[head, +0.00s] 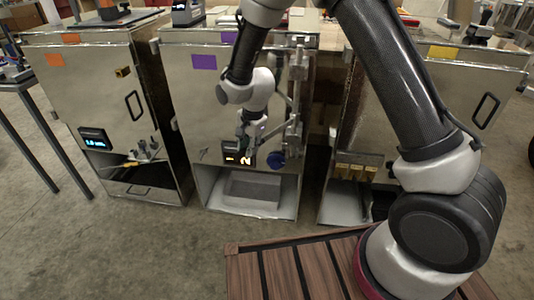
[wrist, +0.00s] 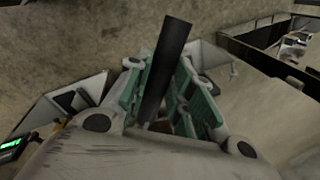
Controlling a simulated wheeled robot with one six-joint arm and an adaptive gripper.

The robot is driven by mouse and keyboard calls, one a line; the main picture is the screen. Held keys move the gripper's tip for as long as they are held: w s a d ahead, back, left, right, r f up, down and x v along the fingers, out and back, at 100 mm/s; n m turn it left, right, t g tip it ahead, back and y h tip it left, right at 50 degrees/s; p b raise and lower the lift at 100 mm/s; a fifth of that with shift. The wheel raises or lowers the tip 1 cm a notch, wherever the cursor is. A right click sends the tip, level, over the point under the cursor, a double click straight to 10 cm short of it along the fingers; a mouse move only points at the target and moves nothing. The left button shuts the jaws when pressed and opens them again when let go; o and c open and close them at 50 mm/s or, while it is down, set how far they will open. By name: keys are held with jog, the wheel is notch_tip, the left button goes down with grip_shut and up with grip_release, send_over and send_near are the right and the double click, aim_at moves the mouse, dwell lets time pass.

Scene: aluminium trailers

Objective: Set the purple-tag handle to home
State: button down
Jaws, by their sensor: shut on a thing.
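The purple tag (head: 204,61) is on the front of the middle metal cabinet (head: 195,105). A second purple patch shows higher on that cabinet. My gripper (head: 250,135) is in front of this cabinet, above its small orange-lit display (head: 239,159). In the wrist view my gripper (wrist: 172,95) has its green-padded fingers closed around a dark bar-shaped handle (wrist: 174,50). The handle's free end sticks out past the fingers; its other end is hidden by the gripper. In the head view the handle is too small and covered to make out clearly.
An orange-tagged cabinet (head: 100,95) stands at left, and a yellow-tagged one (head: 430,75) at right. Below is an open bay with a grey block (head: 252,188). Bare floor lies in front.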

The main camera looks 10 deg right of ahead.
jog(key=shift+w+a+m+h, duration=0.35)
jog(key=shift+w+a+m, duration=0.45)
jog(key=shift+w+m, duration=2.25)
jog(key=shift+w+a+m+h, duration=0.4)
jog(key=shift+w+a+m, duration=0.4)
jog(key=shift+w, duration=4.4)
jog(key=shift+w+a+m+h, duration=0.35)
jog(key=shift+w+a+m, duration=0.45)
jog(key=shift+w+m, duration=2.25)
jog(key=shift+w+n, duration=1.1)
jog(key=shift+w, duration=0.05)
jog(key=shift+r, duration=0.1)
jog(key=c, duration=1.3)
grip_release()
jog(key=shift+w+d, duration=0.1)
jog(key=shift+w, duration=0.05)
jog(key=shift+o, duration=0.2)
